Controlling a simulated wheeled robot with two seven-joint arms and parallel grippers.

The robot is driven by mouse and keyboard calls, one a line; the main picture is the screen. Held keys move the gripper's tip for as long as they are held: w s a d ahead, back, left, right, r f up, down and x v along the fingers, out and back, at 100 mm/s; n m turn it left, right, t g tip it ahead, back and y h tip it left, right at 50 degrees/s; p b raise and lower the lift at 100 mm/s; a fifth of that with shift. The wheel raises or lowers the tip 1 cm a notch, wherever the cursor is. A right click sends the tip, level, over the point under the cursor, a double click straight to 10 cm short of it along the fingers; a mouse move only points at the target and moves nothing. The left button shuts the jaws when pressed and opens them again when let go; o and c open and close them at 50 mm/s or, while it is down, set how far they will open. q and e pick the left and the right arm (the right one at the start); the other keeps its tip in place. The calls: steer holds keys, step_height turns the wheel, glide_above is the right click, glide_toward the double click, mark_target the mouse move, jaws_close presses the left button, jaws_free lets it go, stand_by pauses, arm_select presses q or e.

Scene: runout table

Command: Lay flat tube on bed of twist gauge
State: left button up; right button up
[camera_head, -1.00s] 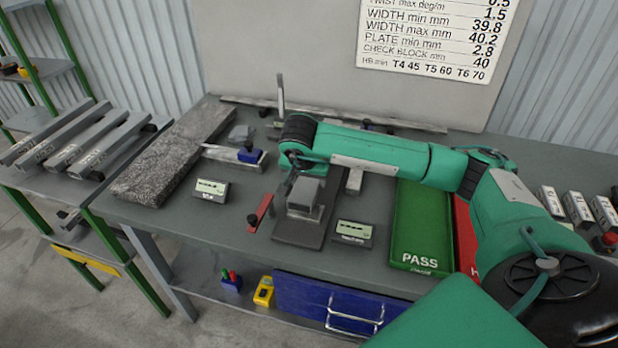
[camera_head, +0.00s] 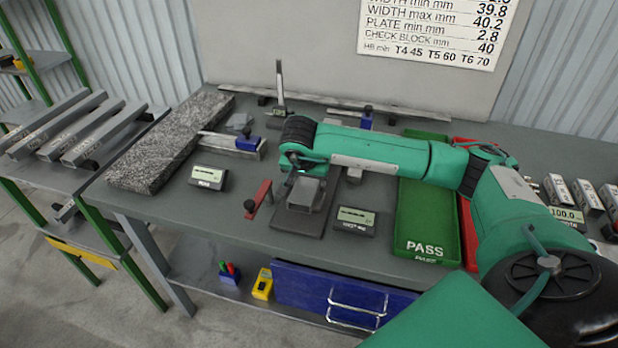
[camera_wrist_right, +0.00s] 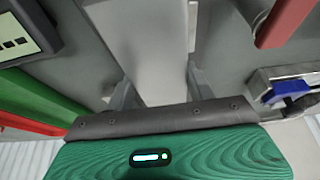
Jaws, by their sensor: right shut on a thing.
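My right gripper (camera_wrist_right: 153,97) is shut on a plain grey flat tube (camera_wrist_right: 150,45), whose broad face runs from between the fingers out of the top of the wrist view. In the head view, my right gripper (camera_head: 302,178) is below the green wrist, and a grey block-like end (camera_head: 303,196) shows above a dark flat plate (camera_head: 296,224). I cannot tell whether it touches that plate. A red arm (camera_head: 259,198) stands left of the plate and a small display (camera_head: 357,221) right of it. No readable label marks the twist gauge. My left gripper is out of view.
A green PASS tray (camera_head: 428,220) and a red tray (camera_head: 467,225) are to the right. Several grey tubes (camera_head: 65,122) lie on the left rack.

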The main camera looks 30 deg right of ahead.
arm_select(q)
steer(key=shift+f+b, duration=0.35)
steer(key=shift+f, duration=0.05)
arm_select(e)
steer(key=shift+f, duration=0.35)
steer(key=o, duration=1.5)
steer(key=shift+c, duration=0.2)
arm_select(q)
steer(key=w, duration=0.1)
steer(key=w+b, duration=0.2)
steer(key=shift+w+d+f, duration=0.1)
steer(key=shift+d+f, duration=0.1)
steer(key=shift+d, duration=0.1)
arm_select(e)
steer(key=v, duration=1.4)
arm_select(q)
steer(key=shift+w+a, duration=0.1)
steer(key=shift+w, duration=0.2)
arm_select(e)
steer(key=shift+d, duration=0.1)
